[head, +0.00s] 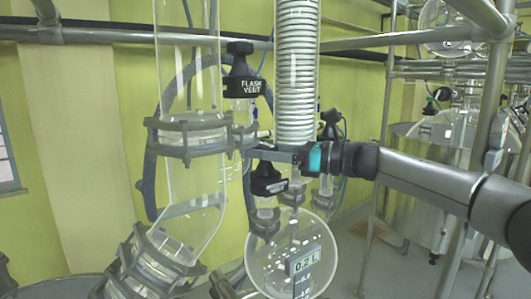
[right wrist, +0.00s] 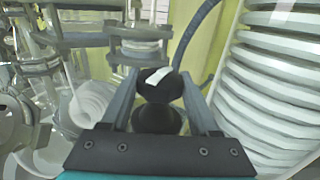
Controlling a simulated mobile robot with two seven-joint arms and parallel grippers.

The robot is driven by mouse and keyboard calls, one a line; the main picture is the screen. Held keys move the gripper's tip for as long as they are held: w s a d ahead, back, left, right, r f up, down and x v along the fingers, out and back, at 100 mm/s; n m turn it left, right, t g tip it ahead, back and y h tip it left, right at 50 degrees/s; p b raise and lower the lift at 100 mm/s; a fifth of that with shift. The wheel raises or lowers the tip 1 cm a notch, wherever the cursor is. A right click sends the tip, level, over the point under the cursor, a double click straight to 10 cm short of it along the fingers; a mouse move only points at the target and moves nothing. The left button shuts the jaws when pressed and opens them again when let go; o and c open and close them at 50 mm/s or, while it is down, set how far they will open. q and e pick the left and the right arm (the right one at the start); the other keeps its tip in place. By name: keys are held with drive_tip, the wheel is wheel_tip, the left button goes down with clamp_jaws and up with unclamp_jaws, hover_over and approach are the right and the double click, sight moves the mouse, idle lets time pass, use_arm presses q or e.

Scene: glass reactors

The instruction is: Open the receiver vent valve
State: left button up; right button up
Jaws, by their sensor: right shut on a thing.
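A black valve knob (head: 266,180) with a small white label sits above the round glass receiver flask (head: 280,268). Its label is too small to read. My right gripper (head: 262,156) comes in from the right at knob height, its fingers crossing in front of the glassware. In the right wrist view the fingers lie on both sides of the black knob (right wrist: 158,86), and the gripper is shut on it. The white label faces up towards the wrist camera. Another black knob, marked FLASK VENT (head: 242,78), stands higher up. My left gripper is out of view.
A coiled glass condenser (head: 297,70) stands close beside the gripper. A wide glass tube with a grey clamped flange (head: 190,137) is to the left. Another black-topped valve (head: 330,125) is behind on the right. Steel pipes and a metal vessel (head: 420,190) stand further right.

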idle(0.4)
drive_tip(key=o, duration=1.1)
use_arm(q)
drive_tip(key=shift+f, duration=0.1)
use_arm(e)
drive_tip(key=shift+d, duration=0.1)
